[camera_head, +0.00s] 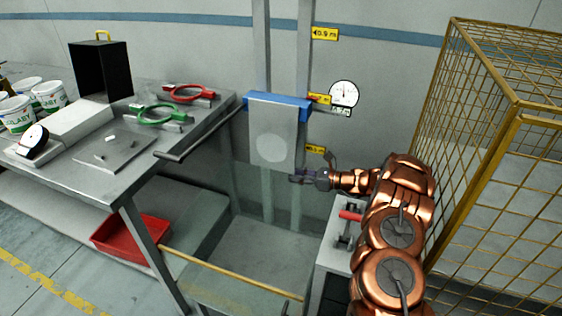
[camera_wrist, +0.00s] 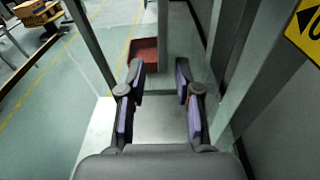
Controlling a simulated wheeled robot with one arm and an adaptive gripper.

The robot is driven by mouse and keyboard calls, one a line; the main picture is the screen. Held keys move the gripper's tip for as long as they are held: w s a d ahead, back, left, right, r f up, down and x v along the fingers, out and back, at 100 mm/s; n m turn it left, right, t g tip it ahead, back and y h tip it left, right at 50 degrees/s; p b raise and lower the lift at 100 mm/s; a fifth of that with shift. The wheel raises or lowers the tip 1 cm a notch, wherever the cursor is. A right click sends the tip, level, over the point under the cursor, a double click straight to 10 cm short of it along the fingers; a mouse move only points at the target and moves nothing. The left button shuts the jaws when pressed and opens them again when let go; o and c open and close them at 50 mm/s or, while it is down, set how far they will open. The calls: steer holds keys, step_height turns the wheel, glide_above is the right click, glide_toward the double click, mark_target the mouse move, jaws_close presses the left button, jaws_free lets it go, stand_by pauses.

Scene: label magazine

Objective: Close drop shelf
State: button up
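The drop shelf appears to be the light grey panel (camera_head: 272,145) with a pale round spot. It hangs down flat from a blue bar (camera_head: 278,102) on two upright posts (camera_head: 304,55). My gripper (camera_head: 298,178) is just below the panel's lower right corner, pointing left; whether it touches the panel cannot be told. In the wrist view my gripper (camera_wrist: 158,75) is open, with nothing between its fingers. The panel is not clearly seen in the wrist view.
A grey bench (camera_head: 160,100) with cups and tools stands left. A red tray (camera_head: 130,234) lies below it and shows in the wrist view (camera_wrist: 146,49). A yellow cage (camera_head: 480,120) stands right, a red-handled lever (camera_head: 350,215) beside my arm. A gauge (camera_head: 343,93) hangs behind.

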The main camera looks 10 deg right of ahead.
mark_target(279, 170)
steer(key=shift+m+t+y, duration=0.4)
steer(key=shift+t, duration=0.2)
steer(key=shift+w+a+r+p, duration=0.45)
steer(key=shift+w+a, duration=0.25)
steer(key=shift+a, duration=0.25)
steer(key=shift+w+a+r+p, duration=0.35)
steer(key=shift+w+a, duration=0.35)
steer(key=shift+a, duration=0.3)
steer(key=shift+w+a+r+p, duration=0.35)
steer(key=shift+w+a+r, duration=0.15)
steer(key=shift+w+a, duration=0.35)
steer(key=shift+s+a, duration=0.1)
steer(key=shift+s, duration=0.1)
jaws_close()
